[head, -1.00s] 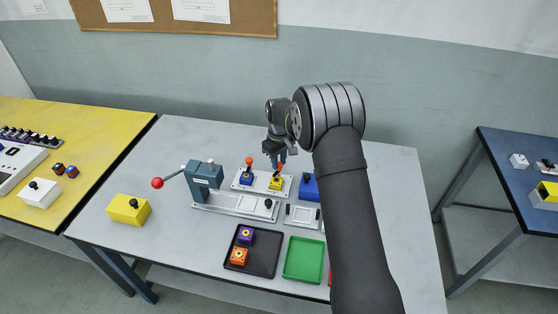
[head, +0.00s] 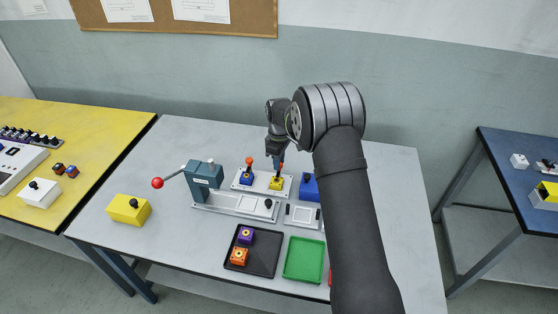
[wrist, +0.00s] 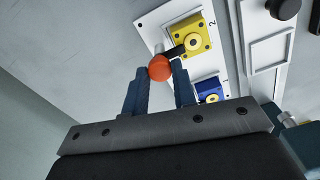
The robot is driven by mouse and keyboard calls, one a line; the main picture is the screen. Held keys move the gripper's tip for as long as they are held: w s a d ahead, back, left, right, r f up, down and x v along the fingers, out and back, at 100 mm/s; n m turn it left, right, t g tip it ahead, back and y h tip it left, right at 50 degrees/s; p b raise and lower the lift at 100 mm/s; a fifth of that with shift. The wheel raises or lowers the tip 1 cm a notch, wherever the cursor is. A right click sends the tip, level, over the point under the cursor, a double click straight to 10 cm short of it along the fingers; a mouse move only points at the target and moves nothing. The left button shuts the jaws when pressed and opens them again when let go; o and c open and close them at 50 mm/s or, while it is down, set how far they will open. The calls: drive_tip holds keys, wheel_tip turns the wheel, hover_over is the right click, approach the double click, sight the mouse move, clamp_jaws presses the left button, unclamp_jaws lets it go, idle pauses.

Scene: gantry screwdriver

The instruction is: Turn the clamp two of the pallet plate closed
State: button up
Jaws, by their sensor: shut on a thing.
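The white pallet plate (head: 262,194) lies on the grey table and carries a blue block (head: 246,178) and a yellow block (head: 276,184). In the wrist view the yellow block (wrist: 193,38) sits beside the mark "2". Clamp two has an orange knob (wrist: 159,68) and a dark arm that reaches to the edge of the yellow block. My gripper (wrist: 160,67) is shut on the orange knob, one finger on each side. In the head view my gripper (head: 277,165) hides most of this knob. The other orange knob (head: 248,161) stands upright by the blue block.
A grey-blue press (head: 205,176) with a red-ball lever stands left of the plate. A black tray (head: 263,262) with purple and orange blocks and a green tray (head: 304,260) lie in front.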

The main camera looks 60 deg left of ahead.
drive_tip(key=o, duration=1)
wheel_tip(320, 180, up, 17)
drive_tip(key=shift+r, duration=0.2)
wheel_tip(320, 180, down, 18)
drive_tip(key=shift+r, duration=0.25)
idle(0.4)
